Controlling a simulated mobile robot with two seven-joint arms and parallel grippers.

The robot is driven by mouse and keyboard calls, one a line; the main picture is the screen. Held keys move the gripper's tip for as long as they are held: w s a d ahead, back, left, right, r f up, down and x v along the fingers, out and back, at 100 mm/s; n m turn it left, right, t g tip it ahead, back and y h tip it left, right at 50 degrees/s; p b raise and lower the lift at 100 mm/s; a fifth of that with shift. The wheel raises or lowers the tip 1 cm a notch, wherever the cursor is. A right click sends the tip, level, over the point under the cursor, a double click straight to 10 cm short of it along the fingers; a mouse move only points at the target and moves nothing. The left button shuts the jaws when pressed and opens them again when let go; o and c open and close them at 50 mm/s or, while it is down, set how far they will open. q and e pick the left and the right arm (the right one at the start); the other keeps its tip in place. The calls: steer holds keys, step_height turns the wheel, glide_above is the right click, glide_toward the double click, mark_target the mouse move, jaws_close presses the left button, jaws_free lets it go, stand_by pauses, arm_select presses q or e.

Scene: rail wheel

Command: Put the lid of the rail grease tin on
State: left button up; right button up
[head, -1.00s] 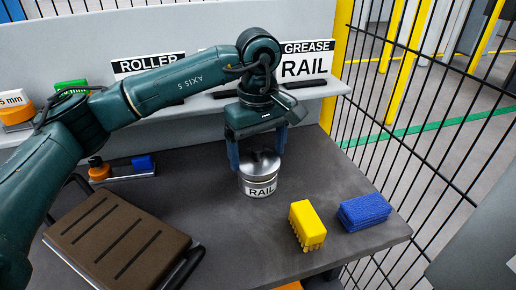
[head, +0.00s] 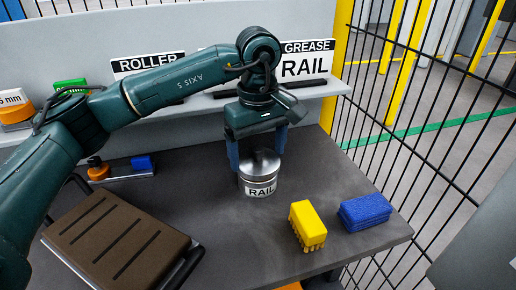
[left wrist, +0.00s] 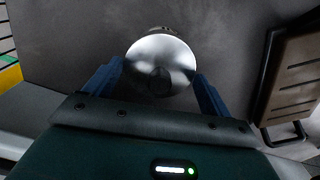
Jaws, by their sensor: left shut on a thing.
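The silver rail grease tin (head: 260,187) stands upright on the grey bench, with a RAIL label on its front. Its shiny round lid (head: 262,162) is at the top of the tin, between the blue fingers of my left gripper (head: 256,160). In the left wrist view the lid (left wrist: 160,66) shows from above as a bright disc with a dark knob, and my left gripper (left wrist: 160,88) has a finger on each side of it. My left gripper is shut on the lid. I cannot tell whether the lid is fully seated. My right gripper is not in view.
A yellow brush (head: 307,225) and a blue sponge-like block (head: 364,212) lie right of the tin. A brown slotted pad (head: 115,235) lies at the front left. A shelf with ROLLER and GREASE RAIL signs (head: 305,62) runs behind; black mesh fencing stands at right.

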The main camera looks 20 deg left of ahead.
arm_select(q)
steer(key=shift+f+b, duration=0.85)
steer(key=shift+f, duration=0.25)
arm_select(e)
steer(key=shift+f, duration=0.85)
arm_select(q)
steer(key=o, duration=0.9)
steer(key=shift+c, duration=0.2)
steer(key=shift+r, duration=0.35)
step_height(320, 180, up, 12)
steer(key=shift+f, duration=0.15)
steer(key=shift+r+p, duration=0.3)
steer(key=shift+r, duration=0.1)
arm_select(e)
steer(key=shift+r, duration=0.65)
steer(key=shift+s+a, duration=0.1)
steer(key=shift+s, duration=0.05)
